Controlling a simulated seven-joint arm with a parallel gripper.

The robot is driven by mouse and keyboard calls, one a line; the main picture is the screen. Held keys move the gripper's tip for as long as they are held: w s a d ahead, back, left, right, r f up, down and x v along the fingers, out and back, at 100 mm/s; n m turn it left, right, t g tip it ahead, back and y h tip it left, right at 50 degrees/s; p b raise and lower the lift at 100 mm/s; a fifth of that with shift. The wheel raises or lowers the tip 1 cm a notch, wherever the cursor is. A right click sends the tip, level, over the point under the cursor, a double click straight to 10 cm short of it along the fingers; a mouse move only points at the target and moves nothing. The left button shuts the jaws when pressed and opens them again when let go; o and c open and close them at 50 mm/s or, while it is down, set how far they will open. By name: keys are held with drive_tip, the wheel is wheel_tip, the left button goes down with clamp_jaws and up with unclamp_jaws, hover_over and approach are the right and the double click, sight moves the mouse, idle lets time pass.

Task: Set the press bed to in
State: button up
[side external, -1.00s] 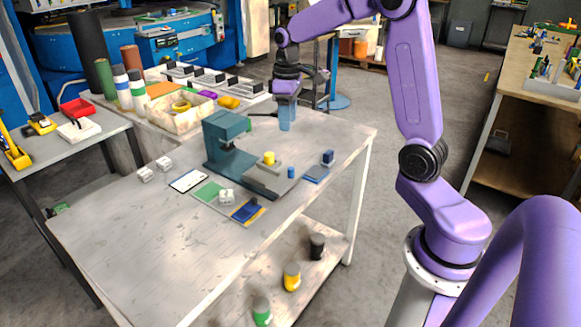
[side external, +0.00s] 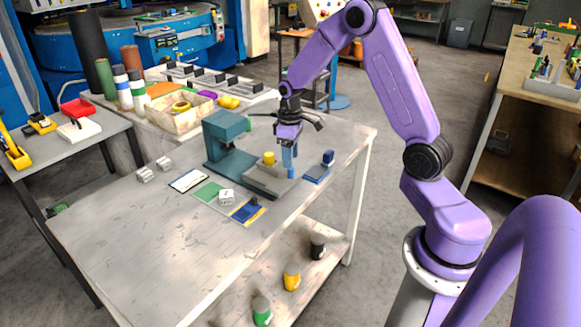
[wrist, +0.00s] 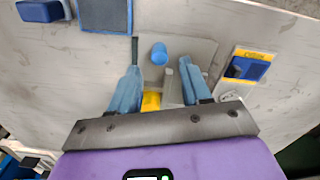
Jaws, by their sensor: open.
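The teal press (side external: 222,148) stands on the table. Its grey bed (side external: 262,182) sticks out from the press foot towards the right front; its plate shows in the wrist view (wrist: 200,52). A yellow knob (side external: 268,158) and a blue cylinder (side external: 291,172) stand at the bed; the wrist view also shows the blue cylinder (wrist: 159,53) and part of something yellow (wrist: 151,101). My gripper (side external: 289,164) is low over the bed's outer end, fingers down. In the wrist view its fingers (wrist: 160,66) are apart, with the blue cylinder just beyond the gap. I cannot tell whether they touch anything.
A blue and yellow foil card (side external: 247,212), a green pad (side external: 207,191) and a silver die (side external: 226,197) lie in front. A white card (side external: 188,181) is left. The front-left tabletop is clear.

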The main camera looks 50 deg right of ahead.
sight(272, 173)
drive_tip(key=shift+f, duration=2.25)
